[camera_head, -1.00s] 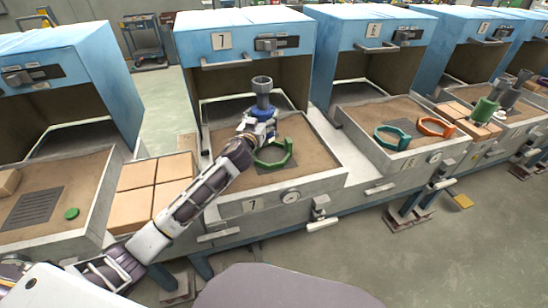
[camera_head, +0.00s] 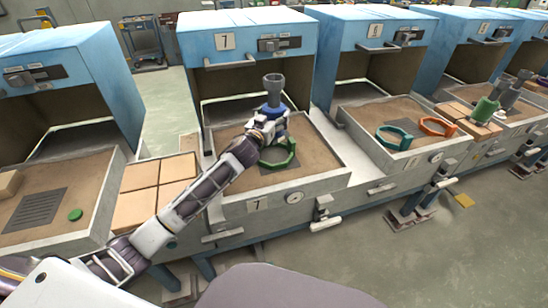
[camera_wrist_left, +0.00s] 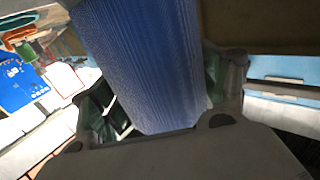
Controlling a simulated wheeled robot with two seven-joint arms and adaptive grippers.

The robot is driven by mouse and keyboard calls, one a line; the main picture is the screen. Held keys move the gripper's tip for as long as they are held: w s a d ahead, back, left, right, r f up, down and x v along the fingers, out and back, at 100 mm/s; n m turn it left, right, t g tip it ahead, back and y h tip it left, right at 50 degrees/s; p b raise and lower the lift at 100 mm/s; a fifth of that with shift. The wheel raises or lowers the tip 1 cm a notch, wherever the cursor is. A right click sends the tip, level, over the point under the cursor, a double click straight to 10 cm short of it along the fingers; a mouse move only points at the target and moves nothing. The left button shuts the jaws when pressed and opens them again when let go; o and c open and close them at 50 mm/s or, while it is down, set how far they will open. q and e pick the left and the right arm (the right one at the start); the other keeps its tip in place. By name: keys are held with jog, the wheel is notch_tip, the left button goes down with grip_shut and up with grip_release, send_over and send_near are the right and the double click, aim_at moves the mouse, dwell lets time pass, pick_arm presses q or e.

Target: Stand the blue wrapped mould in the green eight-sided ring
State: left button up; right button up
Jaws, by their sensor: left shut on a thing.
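The mould has a blue wrapped body (camera_head: 270,109) and a grey flared cup (camera_head: 273,84) on top. It looks upright. My left gripper (camera_head: 272,121) is shut on its blue part. In the left wrist view the ribbed blue wrap (camera_wrist_left: 140,65) fills the space between the fingers. The green eight-sided ring (camera_head: 291,152) lies on the sandy tray of station 7, just below and in front of the gripper in the picture. My wrist covers part of the ring. The mould's lower end is hidden, so its height above the tray cannot be told. My right gripper is not in view.
The station 7 oven (camera_head: 246,45) stands open behind the tray (camera_head: 325,183). The tray to the right holds a teal ring (camera_head: 393,137) and an orange ring (camera_head: 437,126). Tan blocks (camera_head: 137,174) lie left of the tray. A green disc (camera_head: 75,214) lies in the far-left tray.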

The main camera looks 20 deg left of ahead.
pick_arm(q)
jog(key=shift+f, duration=0.45)
notch_tip(320, 180, down, 3)
jog(key=shift+f+b, duration=0.2)
jog(key=shift+b, duration=0.45)
jog(key=shift+f, duration=0.7)
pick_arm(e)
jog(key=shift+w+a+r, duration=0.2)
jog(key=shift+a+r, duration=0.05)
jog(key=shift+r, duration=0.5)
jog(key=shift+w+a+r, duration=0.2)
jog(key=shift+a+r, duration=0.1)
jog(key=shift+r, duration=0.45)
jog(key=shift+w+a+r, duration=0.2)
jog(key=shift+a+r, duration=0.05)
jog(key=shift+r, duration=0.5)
